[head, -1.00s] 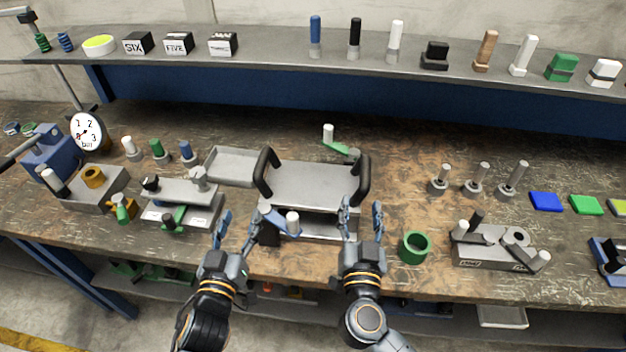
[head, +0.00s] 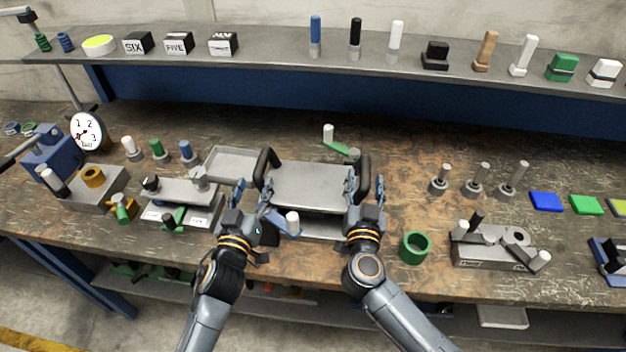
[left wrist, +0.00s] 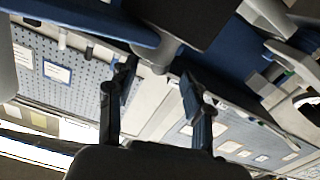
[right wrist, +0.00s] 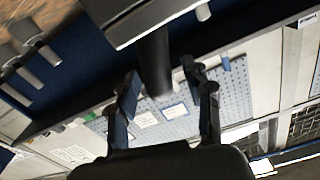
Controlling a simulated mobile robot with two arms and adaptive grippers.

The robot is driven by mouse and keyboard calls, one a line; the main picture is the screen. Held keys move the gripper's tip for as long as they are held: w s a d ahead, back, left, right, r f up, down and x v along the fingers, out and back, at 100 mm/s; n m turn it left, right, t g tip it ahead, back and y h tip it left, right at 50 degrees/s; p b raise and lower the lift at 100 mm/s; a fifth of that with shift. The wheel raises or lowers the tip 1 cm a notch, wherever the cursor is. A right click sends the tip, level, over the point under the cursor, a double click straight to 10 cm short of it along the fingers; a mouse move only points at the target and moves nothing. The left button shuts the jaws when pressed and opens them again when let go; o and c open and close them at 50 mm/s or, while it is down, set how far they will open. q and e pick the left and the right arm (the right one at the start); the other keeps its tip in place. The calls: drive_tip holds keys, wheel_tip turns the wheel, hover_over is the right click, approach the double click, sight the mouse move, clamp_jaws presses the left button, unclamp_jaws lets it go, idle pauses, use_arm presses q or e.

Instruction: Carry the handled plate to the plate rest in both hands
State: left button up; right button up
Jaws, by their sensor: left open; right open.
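The handled plate (head: 312,187) is a flat grey plate with a black upright handle at each end. It sits over a grey base (head: 322,229) in the middle of the bench. My left gripper (head: 252,194) is open at the near end of the left handle (head: 263,163). My right gripper (head: 366,192) is open, with its fingers either side of the right handle (head: 363,170). In the right wrist view the black handle (right wrist: 155,62) shows between the open fingers. Contact cannot be told. I cannot tell for sure which thing is the plate rest.
A shallow grey tray (head: 234,164) lies just left of the plate. A blue lever with a white knob (head: 293,222) stands in front of the plate, close to my left gripper. A green ring (head: 415,247) is at right. A green lever (head: 337,147) is behind.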

sight(365, 168)
use_arm(q)
drive_tip(key=w, duration=0.2)
drive_tip(key=w+d, duration=0.1)
drive_tip(key=w, duration=0.2)
use_arm(e)
drive_tip(key=w, duration=0.2)
drive_tip(key=w+d, duration=0.1)
drive_tip(key=w, duration=0.2)
use_arm(q)
drive_tip(key=shift+c, duration=0.4)
use_arm(e)
drive_tip(key=shift+c, duration=0.4)
use_arm(q)
clamp_jaws()
use_arm(e)
clamp_jaws()
